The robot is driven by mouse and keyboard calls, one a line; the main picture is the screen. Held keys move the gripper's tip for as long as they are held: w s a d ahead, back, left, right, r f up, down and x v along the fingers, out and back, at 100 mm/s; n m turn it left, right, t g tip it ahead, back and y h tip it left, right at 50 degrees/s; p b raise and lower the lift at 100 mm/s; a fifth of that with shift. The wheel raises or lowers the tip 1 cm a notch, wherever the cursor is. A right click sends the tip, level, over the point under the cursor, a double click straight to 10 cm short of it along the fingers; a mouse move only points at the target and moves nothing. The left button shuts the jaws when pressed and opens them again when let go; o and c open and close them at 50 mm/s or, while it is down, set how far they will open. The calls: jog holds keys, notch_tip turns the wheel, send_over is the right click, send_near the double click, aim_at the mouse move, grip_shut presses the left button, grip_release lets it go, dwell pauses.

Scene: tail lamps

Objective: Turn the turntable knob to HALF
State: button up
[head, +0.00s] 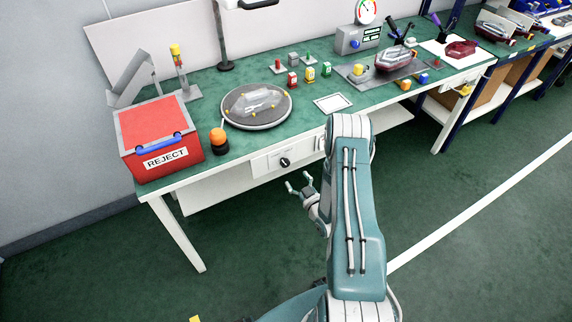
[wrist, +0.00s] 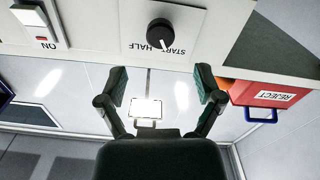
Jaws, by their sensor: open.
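The turntable knob (head: 285,162) is a small black dial on the white front panel (head: 262,163) under the bench top. In the wrist view the knob (wrist: 160,33) shows near the top centre, with a white pointer mark. The upside-down labels START and HALF sit by it; the pointer lies between them, nearer START. My gripper (head: 298,181) is open and empty, in front of and below the panel. In the wrist view my gripper's fingers (wrist: 162,83) are spread wide, apart from the knob. The round turntable (head: 233,122) carries a clear lamp housing (head: 255,101).
A red REJECT bin (head: 190,128) stands on the bench at left, with an orange dome button (head: 218,138) beside it. An ON switch (wrist: 40,18) sits beside the knob panel. The white lower shelf (head: 225,190) runs under the bench. The green floor in front is open.

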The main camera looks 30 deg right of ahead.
aim_at(287, 165)
jog(key=w, duration=0.8)
jog(key=shift+w+a, duration=0.2)
jog(key=shift+w, duration=0.05)
jog(key=c, duration=1.2)
